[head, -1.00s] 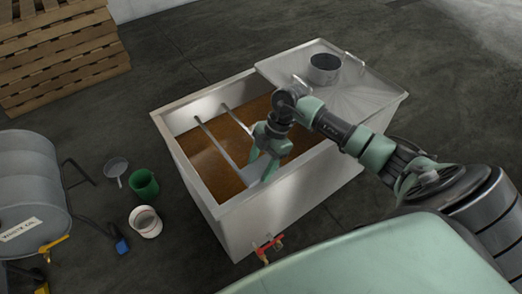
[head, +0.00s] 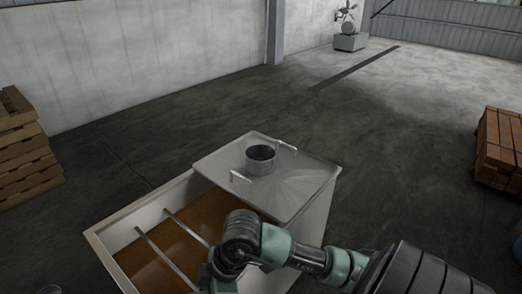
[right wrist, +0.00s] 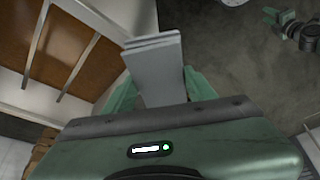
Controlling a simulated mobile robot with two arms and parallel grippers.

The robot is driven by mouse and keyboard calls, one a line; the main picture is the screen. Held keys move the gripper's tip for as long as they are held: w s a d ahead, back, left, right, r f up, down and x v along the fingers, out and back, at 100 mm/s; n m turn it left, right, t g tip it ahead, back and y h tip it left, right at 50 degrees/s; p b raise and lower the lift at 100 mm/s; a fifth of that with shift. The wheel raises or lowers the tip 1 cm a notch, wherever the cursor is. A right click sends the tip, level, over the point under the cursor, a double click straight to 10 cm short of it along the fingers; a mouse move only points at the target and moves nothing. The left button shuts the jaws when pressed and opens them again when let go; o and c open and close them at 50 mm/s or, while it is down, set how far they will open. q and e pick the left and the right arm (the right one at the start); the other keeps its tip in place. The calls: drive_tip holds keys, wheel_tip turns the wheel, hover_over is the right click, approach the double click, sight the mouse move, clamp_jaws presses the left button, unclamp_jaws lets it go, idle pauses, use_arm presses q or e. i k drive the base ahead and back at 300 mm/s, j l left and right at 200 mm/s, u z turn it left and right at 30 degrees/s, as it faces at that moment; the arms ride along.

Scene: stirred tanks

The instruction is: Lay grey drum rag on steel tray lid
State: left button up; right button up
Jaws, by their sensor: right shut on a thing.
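The steel tray lid (head: 300,188) lies over the far end of the tank, with two handles and a dark round collar (head: 260,160) on top. In the right wrist view my right gripper (right wrist: 160,88) is shut on a grey folded slab, which looks like the grey drum rag (right wrist: 157,72). In the head view my right arm reaches over the tank in front of the lid; its fingers and the rag are cut off below. A small green and dark part at the upper right of the wrist view looks like my left gripper (right wrist: 288,28); its jaws are unclear.
The open tank (head: 113,227) holds brown liquid, with two metal bars (head: 165,257) across it. Wooden pallets (head: 25,150) stand at the left and stacked timber (head: 499,150) at the right. The floor behind the tank is clear.

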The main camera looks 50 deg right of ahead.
sight(298, 185)
drive_tip(key=i+l, duration=0.1)
drive_tip(key=l, duration=3.25)
drive_tip(key=i, duration=0.05)
